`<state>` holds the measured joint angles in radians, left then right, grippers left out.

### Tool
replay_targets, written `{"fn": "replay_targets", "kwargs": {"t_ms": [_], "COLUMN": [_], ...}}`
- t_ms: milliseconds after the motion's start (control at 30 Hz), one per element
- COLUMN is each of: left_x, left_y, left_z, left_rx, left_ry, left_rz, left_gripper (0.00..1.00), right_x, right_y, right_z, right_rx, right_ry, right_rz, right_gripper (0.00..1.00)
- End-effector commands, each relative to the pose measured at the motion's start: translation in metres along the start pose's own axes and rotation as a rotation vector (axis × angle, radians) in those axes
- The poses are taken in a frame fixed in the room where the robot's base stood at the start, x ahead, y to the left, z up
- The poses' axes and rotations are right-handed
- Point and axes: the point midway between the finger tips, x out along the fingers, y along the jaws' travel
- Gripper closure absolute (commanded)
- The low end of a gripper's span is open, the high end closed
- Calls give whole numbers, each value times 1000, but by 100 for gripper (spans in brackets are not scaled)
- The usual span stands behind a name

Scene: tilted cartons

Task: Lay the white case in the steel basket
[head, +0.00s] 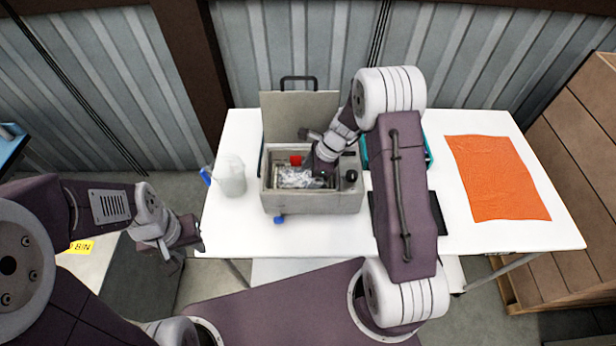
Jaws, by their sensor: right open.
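I cannot make out a white case for certain. A grey box (315,203) with its lid (299,118) raised stands on the white table, left of centre. Shiny, silvery material (298,178) and a small red item (295,160) show inside it; this may be the steel basket, but I cannot tell. My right gripper (318,180) is open and reaches down into the box at its right side; its fingertips are partly hidden. My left gripper (196,238) is off the table's left edge, away from the box; its jaws are too small to read.
A translucent white jug (231,177) with a blue part stands left of the box. A teal tray (429,153) and a dark mat (438,213) lie partly behind my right arm. An orange cloth (497,178) lies at right. A wooden crate (575,200) stands beyond the table's right end.

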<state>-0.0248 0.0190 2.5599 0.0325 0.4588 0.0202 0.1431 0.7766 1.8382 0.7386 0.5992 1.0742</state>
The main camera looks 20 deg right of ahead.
Motion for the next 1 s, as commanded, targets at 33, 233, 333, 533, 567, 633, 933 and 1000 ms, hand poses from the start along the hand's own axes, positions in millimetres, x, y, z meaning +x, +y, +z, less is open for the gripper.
{"fn": "replay_targets", "kwargs": {"t_ms": [33, 233, 333, 533, 567, 633, 933, 1000], "left_x": [0, 0, 0, 1, 1, 1, 1, 1], "left_y": [0, 0, 0, 0, 0, 0, 0, 0], "left_z": [0, 0, 0, 0, 0, 0, 0, 0], "left_rx": [0, 0, 0, 0, 0, 0, 0, 0], "left_ry": [0, 0, 0, 0, 0, 0, 0, 0], "left_rz": [0, 0, 0, 0, 0, 0, 0, 0], "left_gripper": [69, 69, 69, 69, 69, 69, 69, 69], "right_x": [1, -26, -49, -83, -86, -89, -90, -90], "right_y": [2, 0, -1, -2, -2, -1, -1, -1], "right_z": [0, 0, 0, 0, 0, 0, 0, 0], "right_rx": [0, -1, -1, 0, 0, 0, 1, 1], "right_ry": [0, 0, 0, 0, 0, 0, 0, 0], "right_rz": [5, 0, -1, -1, 0, 1, 2, 2], "right_gripper": [8, 8, 8, 8, 8, 8, 8, 8]}}
